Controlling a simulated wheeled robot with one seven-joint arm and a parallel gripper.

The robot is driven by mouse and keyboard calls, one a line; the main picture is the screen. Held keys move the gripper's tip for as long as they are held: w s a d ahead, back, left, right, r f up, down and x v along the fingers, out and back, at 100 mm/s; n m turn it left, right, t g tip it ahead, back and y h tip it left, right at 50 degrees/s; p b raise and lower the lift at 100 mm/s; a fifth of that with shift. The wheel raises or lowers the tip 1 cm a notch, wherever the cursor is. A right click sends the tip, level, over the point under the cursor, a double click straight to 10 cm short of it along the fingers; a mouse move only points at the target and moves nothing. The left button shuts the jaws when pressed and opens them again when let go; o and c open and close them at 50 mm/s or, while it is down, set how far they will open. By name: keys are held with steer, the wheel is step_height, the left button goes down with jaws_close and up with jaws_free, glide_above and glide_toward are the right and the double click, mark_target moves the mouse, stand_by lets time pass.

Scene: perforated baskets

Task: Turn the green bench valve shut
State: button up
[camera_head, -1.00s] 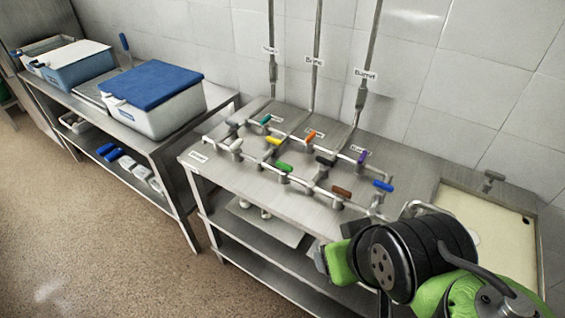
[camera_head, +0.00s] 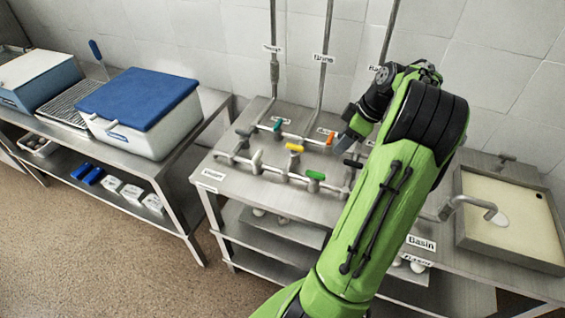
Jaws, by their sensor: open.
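The green valve handle (camera_head: 316,175) is on the front pipe run of the steel bench (camera_head: 225,180), near the middle of the valve group. It lies roughly along its pipe. A darker teal handle (camera_head: 278,125) is farther back. My gripper (camera_head: 346,138) is above the bench, behind and to the right of the green handle, apart from it in the picture. It is open, and nothing shows between its fingers. My green arm covers the right part of the valve group.
White (camera_head: 257,160), yellow (camera_head: 295,148), orange (camera_head: 328,136) and black (camera_head: 352,162) handles stand close around the green one. Upright pipes rise along the wall behind. A basin (camera_head: 470,235) with a tap is at the right. A blue-lidded box (camera_head: 140,100) stands on the left table.

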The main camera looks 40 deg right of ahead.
mark_target(316, 173)
steer(key=b+x, duration=0.2)
steer(key=x, duration=1.3)
steer(key=shift+w+f, duration=0.1)
steer(key=shift+f, duration=0.3)
jaws_close()
